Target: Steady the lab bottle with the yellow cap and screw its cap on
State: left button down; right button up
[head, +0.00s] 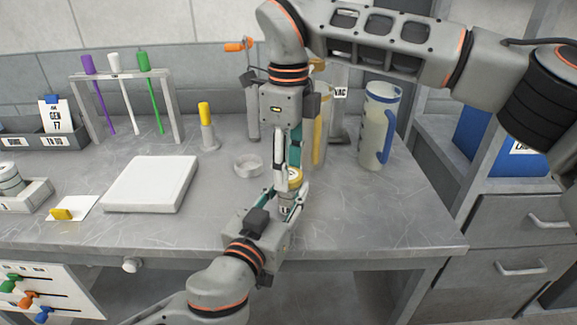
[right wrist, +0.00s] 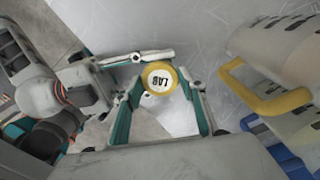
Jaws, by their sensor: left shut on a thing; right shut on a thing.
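The lab bottle (head: 287,209) stands upright near the front right of the workbench, mostly hidden by my grippers. Its yellow cap (head: 295,176) is at the bottle's top; in the right wrist view the cap (right wrist: 159,77) shows a white disc lettered LAB. My left gripper (head: 284,203) comes in low from the front and is shut on the bottle's body. My right gripper (head: 291,172) points down from above and is shut on the cap, its fingers on either side in the right wrist view (right wrist: 160,90). The thread between cap and bottle is hidden.
A jug with a blue handle (head: 378,128) and a yellow-handled jug (head: 322,130) stand close behind on the right. A pale ring (head: 247,165), yellow-topped stand (head: 206,125) and white slab (head: 150,184) lie to the left. A tool rack (head: 173,105) stands farther back.

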jog(key=m, duration=0.8)
jog(key=shift+m, duration=0.3)
jog(key=shift+c, duration=0.2)
jog(key=o, duration=1.2)
jog(key=shift+o, duration=0.2)
jog(key=shift+r, duration=2.25)
jog(key=shift+o, duration=0.2)
